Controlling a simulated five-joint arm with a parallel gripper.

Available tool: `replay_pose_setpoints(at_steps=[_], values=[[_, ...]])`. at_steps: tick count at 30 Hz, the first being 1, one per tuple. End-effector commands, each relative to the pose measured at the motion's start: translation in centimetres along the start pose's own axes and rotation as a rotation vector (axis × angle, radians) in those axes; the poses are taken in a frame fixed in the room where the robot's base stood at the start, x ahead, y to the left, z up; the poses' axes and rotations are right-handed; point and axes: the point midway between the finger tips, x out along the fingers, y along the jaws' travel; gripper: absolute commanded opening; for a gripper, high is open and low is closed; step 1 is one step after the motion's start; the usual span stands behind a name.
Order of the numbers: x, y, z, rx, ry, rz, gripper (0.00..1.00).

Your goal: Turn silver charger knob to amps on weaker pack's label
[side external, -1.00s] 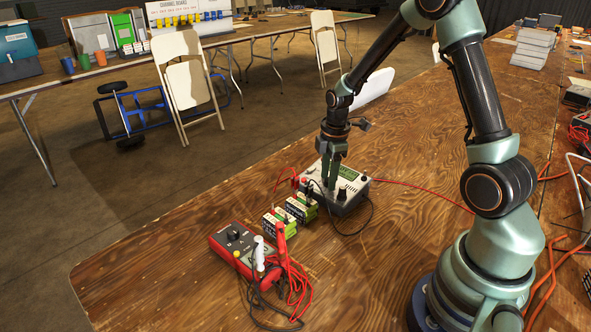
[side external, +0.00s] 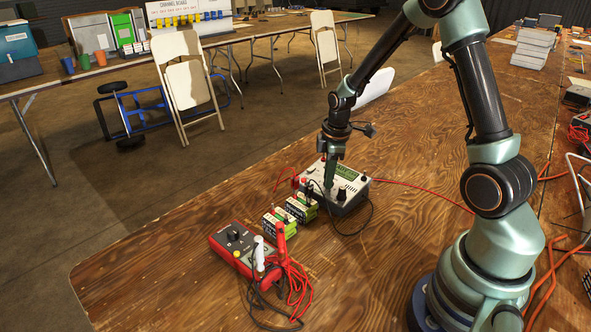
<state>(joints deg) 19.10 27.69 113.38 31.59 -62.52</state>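The charger (side external: 353,183) is a pale box with a green display, standing on the wooden table. A black knob (side external: 342,194) shows on its face. My gripper (side external: 329,188) points down at the charger's face, just left of the black knob. Its fingers are seen nearly edge-on and overlap, so their gap is hidden. A silver knob cannot be made out; the fingertips cover that spot. Two battery packs (side external: 280,224) (side external: 301,208) with white and green labels stand left of the charger. Their label print is too small to read.
A red multimeter (side external: 238,243) with coiled red and black leads (side external: 292,285) lies at the front left. A black cable (side external: 371,215) loops in front of the charger, and a red cable (side external: 420,188) runs right.

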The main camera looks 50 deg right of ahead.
Motion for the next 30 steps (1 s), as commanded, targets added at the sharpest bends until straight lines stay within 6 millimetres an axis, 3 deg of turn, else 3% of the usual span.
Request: replay_pose_setpoints(at_steps=[1,2,15,20,30], values=[[0.0,0.0,0.0,-0.001,0.000,-0.001,0.46],[0.0,0.0,0.0,-0.001,0.000,0.000,0.57],[-0.7,0.1,0.0,-0.001,0.001,0.002,0.57],[-3.1,0.1,-0.1,-0.001,0.003,0.005,0.57],[-9.7,0.1,-0.1,-0.001,0.002,0.005,0.57]])
